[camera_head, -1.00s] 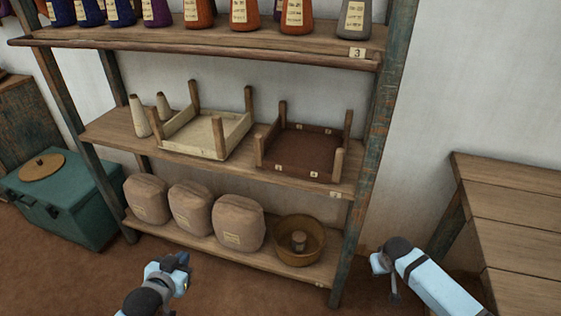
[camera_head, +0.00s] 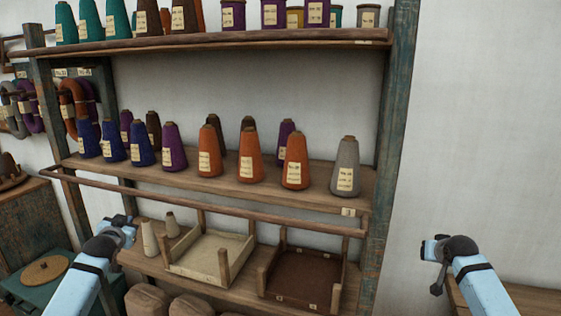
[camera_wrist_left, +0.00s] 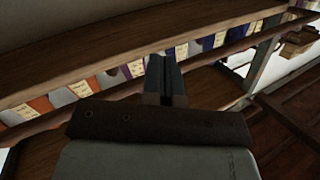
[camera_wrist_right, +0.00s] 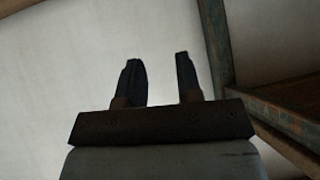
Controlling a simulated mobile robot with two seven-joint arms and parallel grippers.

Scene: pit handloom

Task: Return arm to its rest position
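My left gripper (camera_head: 124,226) is in front of the left part of the shelf rack, near the lower shelf with the pale cones. In the left wrist view its fingers (camera_wrist_left: 165,78) are together with nothing seen between them. My right gripper (camera_head: 428,248) is right of the rack, in front of the white wall. In the right wrist view its fingers (camera_wrist_right: 159,80) stand apart with nothing between them. Both forearms come in from the bottom of the head view.
A shelf rack (camera_head: 390,130) holds several coloured yarn cones (camera_head: 250,158), with a rail (camera_head: 230,205) along its front. Below are a cream tray (camera_head: 212,256) and a brown tray (camera_head: 303,275). A wooden table (camera_head: 535,298) is at lower right. A teal chest (camera_head: 95,262) is at lower left.

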